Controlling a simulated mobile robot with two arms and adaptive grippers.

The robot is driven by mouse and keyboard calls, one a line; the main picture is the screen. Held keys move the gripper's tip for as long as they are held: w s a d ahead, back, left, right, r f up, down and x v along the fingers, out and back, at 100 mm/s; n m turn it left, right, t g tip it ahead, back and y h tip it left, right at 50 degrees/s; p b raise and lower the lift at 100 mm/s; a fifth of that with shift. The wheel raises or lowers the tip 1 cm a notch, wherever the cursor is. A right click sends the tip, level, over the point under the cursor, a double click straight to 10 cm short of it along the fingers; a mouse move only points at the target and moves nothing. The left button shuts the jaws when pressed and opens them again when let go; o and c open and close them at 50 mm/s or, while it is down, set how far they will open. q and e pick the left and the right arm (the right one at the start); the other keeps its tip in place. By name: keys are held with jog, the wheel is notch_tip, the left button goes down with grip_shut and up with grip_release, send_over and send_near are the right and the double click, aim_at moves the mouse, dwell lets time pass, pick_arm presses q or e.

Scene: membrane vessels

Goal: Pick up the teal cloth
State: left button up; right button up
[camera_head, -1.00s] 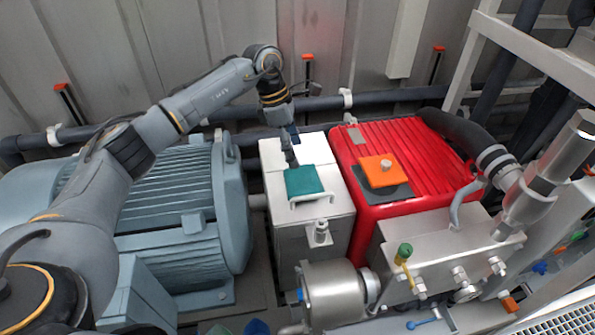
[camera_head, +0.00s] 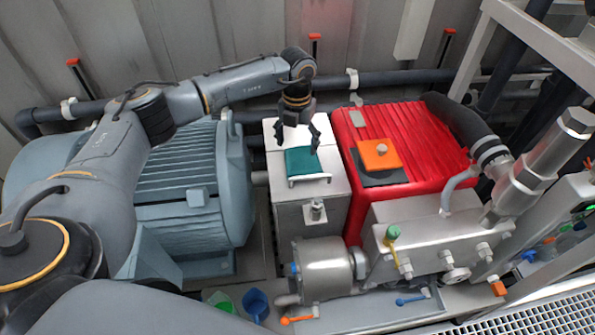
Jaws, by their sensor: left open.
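The teal cloth (camera_head: 302,161) lies folded in a square on top of the white-grey metal box (camera_head: 338,187), near the box's front handle. My left gripper (camera_head: 297,143) comes down from above at the cloth's back edge. Its two dark fingers are spread apart with nothing between them that I can make out. I cannot tell whether the fingertips touch the cloth. My right gripper is not in view.
A red ribbed machine (camera_head: 425,145) with an orange block (camera_head: 379,155) on a dark pad stands right of the box. A large blue-grey motor (camera_head: 185,175) stands to the left. A steel pump (camera_head: 325,270) and valve block (camera_head: 440,225) are in front. Pipes run behind.

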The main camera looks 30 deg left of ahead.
pick_arm(q)
notch_tip(320, 180, down, 8)
jog(key=b, duration=0.4)
jog(key=shift+r+b, duration=0.15)
jog(key=shift+b, duration=0.25)
jog(key=shift+f+b, duration=0.3)
jog(key=shift+f, duration=0.15)
jog(key=shift+f, duration=0.15)
